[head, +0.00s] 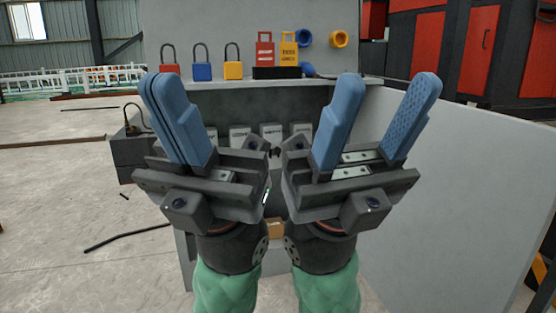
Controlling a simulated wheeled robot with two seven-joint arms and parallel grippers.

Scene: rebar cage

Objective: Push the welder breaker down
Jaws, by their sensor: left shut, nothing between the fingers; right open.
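A row of several small light-grey breaker boxes (271,131) with dark labels sits in the recess of a grey cabinet, beyond and between my grippers. The labels are too small to read, so I cannot tell which breaker is the welder's. The breaker levers are mostly hidden behind my grippers. My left gripper (163,90) is shut and empty, its blue fingers together and pointing up, left of the row. My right gripper (388,90) is open and empty, its blue fingers apart and pointing up, right of the row. Neither gripper appears to touch a breaker.
On the cabinet's upper shelf (225,84) stand red (169,68), blue (202,70) and yellow (233,69) padlocks, plus red (265,50) and yellow (288,50) tags. A dark box (135,155) sticks out at left.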

